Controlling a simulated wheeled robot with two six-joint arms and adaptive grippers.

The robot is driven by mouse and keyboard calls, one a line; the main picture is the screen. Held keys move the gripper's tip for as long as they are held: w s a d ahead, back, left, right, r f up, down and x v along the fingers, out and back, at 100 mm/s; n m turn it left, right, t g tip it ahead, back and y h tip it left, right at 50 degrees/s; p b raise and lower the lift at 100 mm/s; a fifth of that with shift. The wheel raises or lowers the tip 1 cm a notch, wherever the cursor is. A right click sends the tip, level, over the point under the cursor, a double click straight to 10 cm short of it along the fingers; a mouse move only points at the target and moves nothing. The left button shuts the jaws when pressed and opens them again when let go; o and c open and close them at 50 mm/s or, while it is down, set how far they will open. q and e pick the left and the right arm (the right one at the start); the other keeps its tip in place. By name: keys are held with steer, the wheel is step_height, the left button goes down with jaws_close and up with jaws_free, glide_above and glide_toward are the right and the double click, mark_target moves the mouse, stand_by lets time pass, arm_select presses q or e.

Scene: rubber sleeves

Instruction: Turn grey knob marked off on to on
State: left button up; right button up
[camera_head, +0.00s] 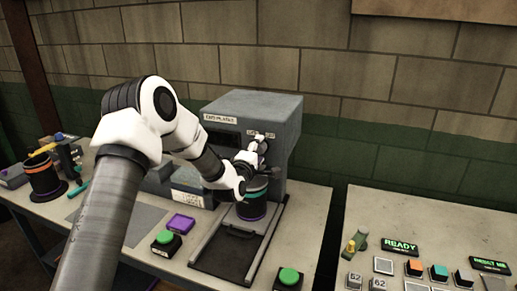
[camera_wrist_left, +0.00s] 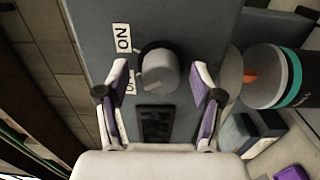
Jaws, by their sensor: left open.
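The grey knob (camera_wrist_left: 159,70) sits on the face of the grey machine (camera_wrist_left: 205,20), with a white ON label (camera_wrist_left: 123,38) beside it. A second label near the knob is mostly hidden by a finger. My left gripper (camera_wrist_left: 157,78) is open, its two fingers on either side of the knob; I cannot tell whether they touch it. In the head view my left gripper (camera_head: 258,152) is at the front of the machine (camera_head: 262,103) and hides the knob. My right gripper is not in view.
A black canister with a teal band (camera_head: 253,207) stands below the gripper on the machine's dark base (camera_head: 222,266). Green buttons (camera_head: 165,238) and a purple block (camera_head: 181,223) lie on the bench. A second table (camera_head: 440,215) with lit signs stands right, across a gap.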

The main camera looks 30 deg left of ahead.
arm_select(q)
steer(key=shift+a, duration=0.2)
steer(key=c, duration=1.1)
steer(key=shift+c, duration=0.2)
